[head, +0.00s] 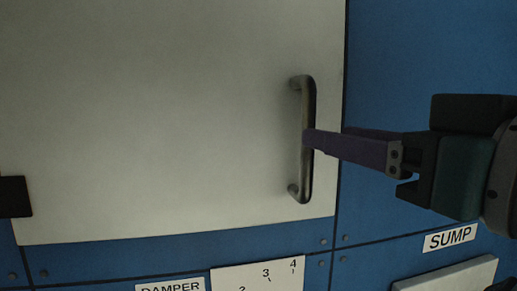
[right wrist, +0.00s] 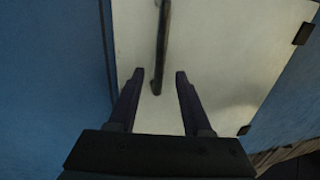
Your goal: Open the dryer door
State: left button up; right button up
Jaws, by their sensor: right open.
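The dryer door (head: 160,120) is a pale panel that looks shut and flush with the blue front. Its vertical metal bar handle (head: 308,100) is near the door's right edge. My right gripper (head: 309,139) reaches in from the right, and a purple finger overlaps the middle of the handle. In the right wrist view the gripper (right wrist: 160,74) is open, with the lower part of the handle (right wrist: 161,50) lying between and beyond its fingertips. I cannot tell whether a finger touches the bar. My left gripper is not in view.
A black hinge-like block (head: 15,196) is at the door's left edge. Below are a dial plate (head: 235,278) with numbers, a DAMPER label (head: 170,286) and a SUMP label (head: 450,238). A pale panel (head: 450,279) is at the lower right.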

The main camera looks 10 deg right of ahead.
aim_at(306, 188)
jog(key=shift+p+x, duration=0.85)
jog(key=shift+x, duration=2.25)
jog(key=shift+c, duration=0.4)
grip_shut()
